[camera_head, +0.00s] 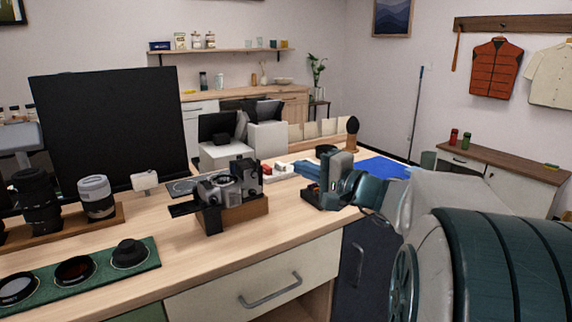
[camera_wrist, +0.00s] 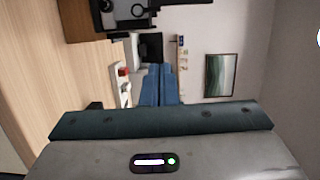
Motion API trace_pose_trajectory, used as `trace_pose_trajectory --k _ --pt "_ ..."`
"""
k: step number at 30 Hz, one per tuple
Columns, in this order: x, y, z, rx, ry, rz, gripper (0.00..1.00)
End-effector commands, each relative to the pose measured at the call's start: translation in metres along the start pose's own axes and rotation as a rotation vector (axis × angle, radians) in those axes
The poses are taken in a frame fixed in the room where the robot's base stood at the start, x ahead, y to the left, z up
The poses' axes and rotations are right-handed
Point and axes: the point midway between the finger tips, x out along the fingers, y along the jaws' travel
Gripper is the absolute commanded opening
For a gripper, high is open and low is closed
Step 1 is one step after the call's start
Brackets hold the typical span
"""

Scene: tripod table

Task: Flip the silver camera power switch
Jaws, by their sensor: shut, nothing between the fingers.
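The silver camera (camera_head: 222,188) sits on a wooden block stand (camera_head: 243,212) near the middle of the desk, with a black panel sticking out at its left. Its power switch is too small to make out. In the wrist view the camera (camera_wrist: 125,12) shows only partly, cut off by the top edge. My gripper (camera_head: 335,182) is to the right of the camera, apart from it, over the desk's right part. In the wrist view the blue fingers of my gripper (camera_wrist: 160,70) are together, with nothing held.
Lenses (camera_head: 96,197) stand on a wooden base at left, and a green mat (camera_head: 140,262) holds round filters in front. A blue mat (camera_head: 383,167) lies at right. The desk front before the camera is bare.

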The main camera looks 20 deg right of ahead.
Motion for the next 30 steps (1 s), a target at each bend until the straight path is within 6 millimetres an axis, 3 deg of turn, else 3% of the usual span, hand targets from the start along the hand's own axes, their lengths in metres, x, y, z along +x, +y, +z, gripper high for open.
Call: trace_pose_trajectory --k 3,9,25,30 --pt "-0.021 -0.001 0.000 0.001 0.003 0.000 0.00" --pt "-0.037 0.001 -0.001 0.001 0.003 0.001 0.00" --pt "-0.039 0.000 0.000 0.001 0.001 0.001 0.00" --pt "-0.033 -0.006 0.024 -0.008 -0.063 0.072 0.00"
